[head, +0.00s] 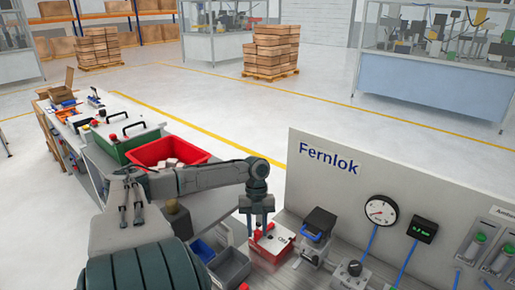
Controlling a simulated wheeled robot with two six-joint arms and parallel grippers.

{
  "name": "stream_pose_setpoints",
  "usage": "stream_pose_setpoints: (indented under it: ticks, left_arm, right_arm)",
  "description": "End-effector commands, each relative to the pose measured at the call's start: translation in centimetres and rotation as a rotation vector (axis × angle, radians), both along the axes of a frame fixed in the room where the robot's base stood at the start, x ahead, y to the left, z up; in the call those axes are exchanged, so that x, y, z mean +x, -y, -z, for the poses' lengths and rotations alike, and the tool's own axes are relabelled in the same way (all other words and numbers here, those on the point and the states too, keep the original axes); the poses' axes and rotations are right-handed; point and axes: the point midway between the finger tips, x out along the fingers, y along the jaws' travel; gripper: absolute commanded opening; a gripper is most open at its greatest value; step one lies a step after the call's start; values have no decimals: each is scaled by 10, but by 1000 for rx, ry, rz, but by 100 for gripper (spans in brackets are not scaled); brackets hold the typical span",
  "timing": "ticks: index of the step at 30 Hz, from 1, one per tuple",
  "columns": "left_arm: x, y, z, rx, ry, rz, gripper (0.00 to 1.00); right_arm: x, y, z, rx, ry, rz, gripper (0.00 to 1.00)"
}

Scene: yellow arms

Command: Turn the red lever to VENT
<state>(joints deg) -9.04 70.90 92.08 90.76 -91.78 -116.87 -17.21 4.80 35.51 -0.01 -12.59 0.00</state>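A small box with a white top and red sides (273,248) stands on the bench in front of the Fernlok panel. A small red part, which looks like the red lever (268,231), shows on its top beside my gripper. My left gripper (257,229) points down over the left part of this box. Its two fingers are apart with a gap between them, and I see nothing held. Whether a fingertip touches the red part I cannot tell. The word VENT is not legible. My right gripper is not in view.
A black-topped device with a blue handle (318,226) stands just right of the box. The upright Fernlok panel (345,180) with a round gauge (380,210) rises behind. Grey and blue bins (230,267) lie left, and a red crate (170,152) is farther back.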

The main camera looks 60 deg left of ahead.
Motion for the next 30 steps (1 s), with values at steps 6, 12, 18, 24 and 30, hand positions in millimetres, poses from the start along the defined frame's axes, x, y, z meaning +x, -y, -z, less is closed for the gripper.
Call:
stream_pose_setpoints:
  ticks: [6,12,18,24,30]
  left_arm:
    - [0,0,0,0,0,-1,42]
    - [1,-2,-4,1,1,-1,42]
    - [6,-12,-30,5,1,-1,42]
    - [14,-26,-67,4,2,-1,42]
    - [18,-35,-92,0,2,-2,42]
  right_arm:
    - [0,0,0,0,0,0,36]
    - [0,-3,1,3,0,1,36]
    - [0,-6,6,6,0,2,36]
    - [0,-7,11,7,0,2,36]
    - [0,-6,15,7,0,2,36]
